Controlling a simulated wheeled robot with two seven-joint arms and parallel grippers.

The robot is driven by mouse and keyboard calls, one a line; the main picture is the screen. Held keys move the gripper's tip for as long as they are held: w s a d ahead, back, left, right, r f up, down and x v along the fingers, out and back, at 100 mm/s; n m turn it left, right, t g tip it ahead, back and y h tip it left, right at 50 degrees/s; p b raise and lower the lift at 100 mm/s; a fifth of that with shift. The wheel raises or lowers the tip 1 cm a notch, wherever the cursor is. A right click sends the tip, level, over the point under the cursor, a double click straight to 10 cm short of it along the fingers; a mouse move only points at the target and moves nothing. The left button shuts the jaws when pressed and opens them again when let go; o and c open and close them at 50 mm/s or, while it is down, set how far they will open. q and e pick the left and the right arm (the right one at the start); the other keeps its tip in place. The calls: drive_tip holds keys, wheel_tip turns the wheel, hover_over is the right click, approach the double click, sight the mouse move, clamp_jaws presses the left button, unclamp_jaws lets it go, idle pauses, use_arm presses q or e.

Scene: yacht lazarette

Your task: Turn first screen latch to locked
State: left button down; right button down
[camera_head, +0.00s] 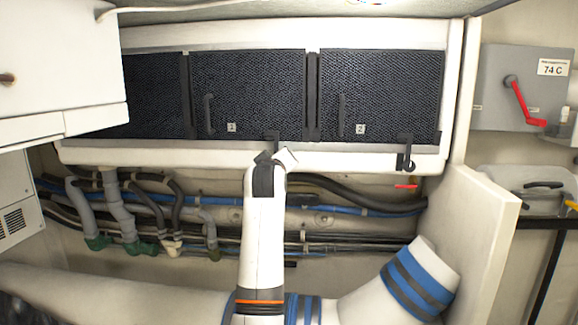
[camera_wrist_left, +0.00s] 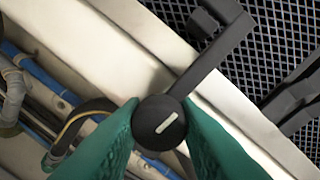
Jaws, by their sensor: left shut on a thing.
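The first screen (camera_head: 245,90) is a dark mesh panel with a "1" label and a vertical handle. Its black latch (camera_head: 272,138) stands at the screen's lower right edge, its lower part hidden by my arm. In the left wrist view the latch knob (camera_wrist_left: 158,124) is round and black with a white line. Its lever (camera_wrist_left: 215,55) runs up and right from the knob across the pale rail to the mesh edge. My left gripper (camera_wrist_left: 160,112) is shut on the knob, a green finger on each side. In the head view my wrist hides the fingers. My right gripper is out of view.
A second screen (camera_head: 382,95) with its own black latch (camera_head: 405,150) stands to the right. Pipes and hoses (camera_head: 120,205) run below the pale rail. A white partition (camera_head: 480,240) and a grey box with a red lever (camera_head: 522,100) are at right.

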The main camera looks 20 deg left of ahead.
use_arm(q)
drive_tip(key=shift+s+r+n, duration=0.1)
drive_tip(key=shift+r+n, duration=0.25)
drive_tip(key=shift+n, duration=0.25)
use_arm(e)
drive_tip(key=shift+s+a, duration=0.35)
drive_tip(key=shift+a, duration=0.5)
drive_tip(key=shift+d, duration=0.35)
use_arm(q)
drive_tip(key=c, duration=1.3)
unclamp_jaws()
drive_tip(key=shift+a, duration=0.1)
drive_tip(key=shift+o, duration=0.8)
drive_tip(key=shift+a+f, duration=0.1)
drive_tip(key=shift+f, duration=0.1)
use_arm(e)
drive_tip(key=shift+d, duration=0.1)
use_arm(q)
drive_tip(key=b+v, duration=0.6)
drive_tip(key=v, duration=0.6)
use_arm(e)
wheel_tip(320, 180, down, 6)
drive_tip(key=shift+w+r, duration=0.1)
